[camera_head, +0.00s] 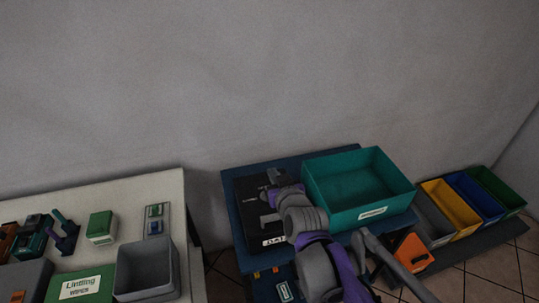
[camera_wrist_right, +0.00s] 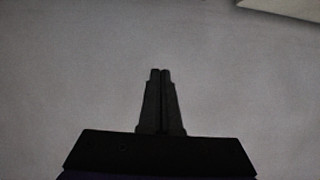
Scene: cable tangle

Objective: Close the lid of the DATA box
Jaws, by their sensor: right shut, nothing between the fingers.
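The DATA box (camera_head: 250,205) is a black box on the blue table in the head view, with a white label (camera_head: 273,240) on its front, partly covered by my arm. My right arm reaches over the box from the lower right and hides much of it. I cannot tell how far its lid is open or whether it is shut. My right gripper (camera_head: 276,177) is over the back right part of the box; I cannot tell whether it touches. In the right wrist view the fingers (camera_wrist_right: 161,75) are together with nothing between them. My left gripper is not in view.
A teal bin (camera_head: 403,207) stands right beside the box. Grey, yellow, blue and green bins (camera_head: 451,204) are farther right, and an orange item (camera_head: 411,251) is nearer. A white table (camera_head: 130,195) at left holds a grey bin (camera_head: 147,270) and a green wipes box (camera_head: 80,288).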

